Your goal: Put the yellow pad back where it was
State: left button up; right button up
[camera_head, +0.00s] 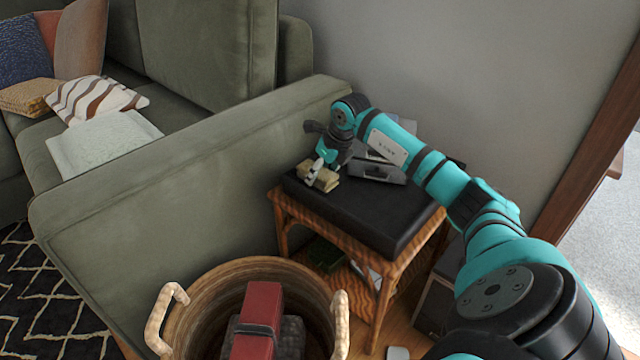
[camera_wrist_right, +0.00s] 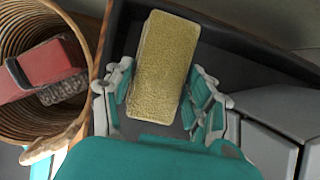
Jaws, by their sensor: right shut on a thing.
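The yellow pad (camera_wrist_right: 165,52) is a pale yellow, rough-faced block. In the right wrist view it lies between the fingers of my right gripper (camera_wrist_right: 163,100), which is shut on it. In the head view the pad (camera_head: 319,178) is at the left part of the black top of the small side table (camera_head: 365,220), at or just above the surface; I cannot tell if it touches. My right gripper (camera_head: 318,170) reaches down onto it from above. My left gripper is not in view.
A grey device (camera_head: 378,172) sits behind the pad on the table top. A wicker basket (camera_head: 205,290) holding a red and dark object (camera_head: 262,310) stands in front of the table. The green sofa's arm (camera_head: 180,165) is close at the left, the wall behind.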

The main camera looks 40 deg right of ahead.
jog(key=shift+f+b, duration=0.3)
jog(key=shift+f, duration=1.2)
jog(key=shift+f, duration=0.15)
jog(key=o, duration=0.7)
jog(key=shift+o, duration=0.2)
